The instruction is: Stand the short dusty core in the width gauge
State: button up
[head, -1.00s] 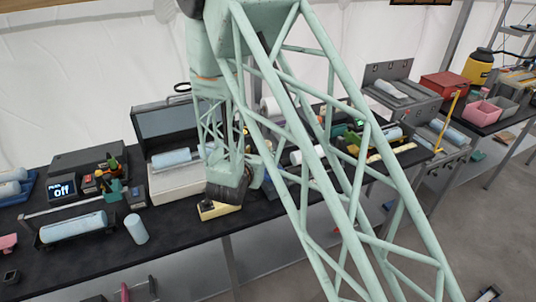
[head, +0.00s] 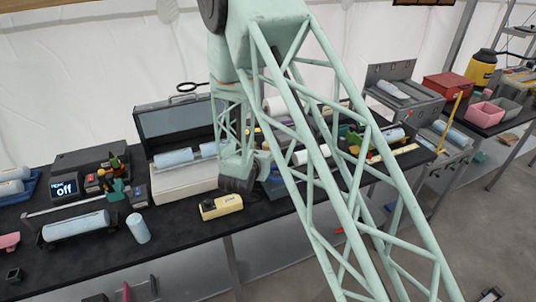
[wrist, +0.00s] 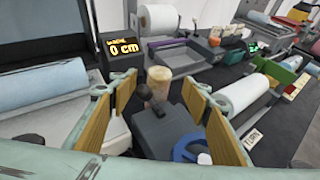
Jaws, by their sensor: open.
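In the wrist view a short tan cylinder (wrist: 158,80), which looks like the dusty core, stands upright behind a dark grey block with a dark knob. The width gauge's screen (wrist: 122,46) reads 0 cm, just left of and beyond it; the gauge's lower part is partly hidden by my left finger. My gripper (wrist: 155,108) is open, its two yellow-brown pads wide apart. The cylinder shows in the gap between them, beyond the tips, and nothing is held. In the head view my arm hides this area.
The grey block (wrist: 165,132) and a blue ring (wrist: 190,148) lie close between the fingers. A white roll (wrist: 240,92) is at the right. A yellow labelled box (head: 221,207) sits near the bench's front edge.

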aim_at(267, 145)
jog(key=shift+x, duration=1.2)
jog(key=shift+w, duration=0.1)
jog(key=shift+x, duration=2.55)
jog(key=shift+f, duration=0.15)
jog(key=c, duration=1.1)
jog(key=shift+r, duration=5)
